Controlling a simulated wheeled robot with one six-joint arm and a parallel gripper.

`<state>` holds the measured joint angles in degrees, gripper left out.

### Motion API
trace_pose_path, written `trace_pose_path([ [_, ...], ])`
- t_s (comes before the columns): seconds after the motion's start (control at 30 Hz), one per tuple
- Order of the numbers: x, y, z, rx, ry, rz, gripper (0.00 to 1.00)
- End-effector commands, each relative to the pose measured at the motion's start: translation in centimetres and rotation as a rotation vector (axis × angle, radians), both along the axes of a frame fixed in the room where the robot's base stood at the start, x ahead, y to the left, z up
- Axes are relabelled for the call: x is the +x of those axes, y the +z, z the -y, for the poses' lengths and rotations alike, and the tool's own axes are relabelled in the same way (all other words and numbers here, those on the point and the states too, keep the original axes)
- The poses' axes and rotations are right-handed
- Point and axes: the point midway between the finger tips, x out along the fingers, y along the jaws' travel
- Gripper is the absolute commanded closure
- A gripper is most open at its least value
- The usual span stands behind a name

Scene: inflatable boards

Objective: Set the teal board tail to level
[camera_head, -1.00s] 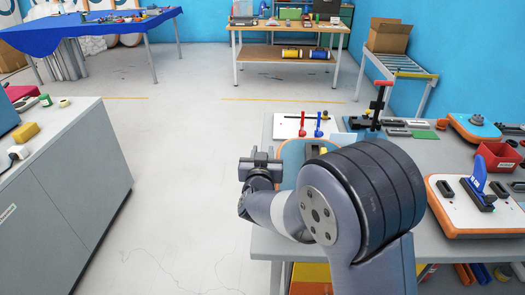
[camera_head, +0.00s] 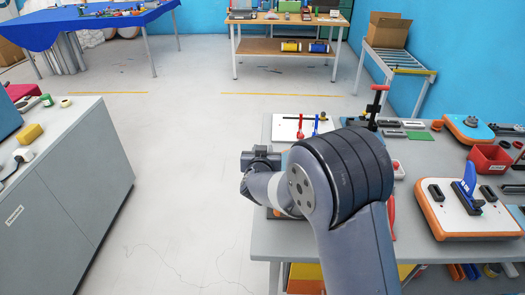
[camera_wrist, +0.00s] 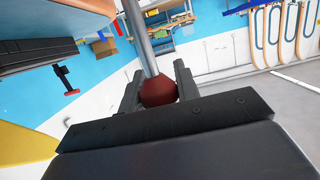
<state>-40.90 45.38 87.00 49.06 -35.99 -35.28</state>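My gripper (camera_wrist: 158,88) has its two dark fingers on either side of a dark red knob (camera_wrist: 158,92) at the end of a metal rod (camera_wrist: 138,35), and seems to touch it on both sides. The teal board there is mostly hidden behind my arm; only a sliver (camera_head: 286,158) shows. In the wrist view a pale blue surface with an orange edge (camera_wrist: 50,18) fills the upper left and looks like this board. Its tail cannot be made out.
A white board with a blue fin (camera_head: 468,212) lies at right on the grey table (camera_head: 415,238). A blue-topped board (camera_head: 468,127) and a red bin (camera_head: 488,158) are behind it. A grey cabinet (camera_head: 75,185) stands left, with free floor (camera_head: 190,160) between.

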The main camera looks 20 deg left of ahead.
Motion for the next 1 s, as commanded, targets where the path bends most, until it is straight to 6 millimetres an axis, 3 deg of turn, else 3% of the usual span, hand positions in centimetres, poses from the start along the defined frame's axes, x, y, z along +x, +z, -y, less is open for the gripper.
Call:
trace_pose_path([
  [0.23, 0.0, -0.2, 0.0, -0.001, 0.0, -0.003, 0.49],
  [0.57, -0.5, 0.0, 0.1, -0.001, 0.0, -0.002, 0.49],
  [1.0, -7.1, 1.8, 1.6, 0.0, 0.002, -0.001, 0.49],
])
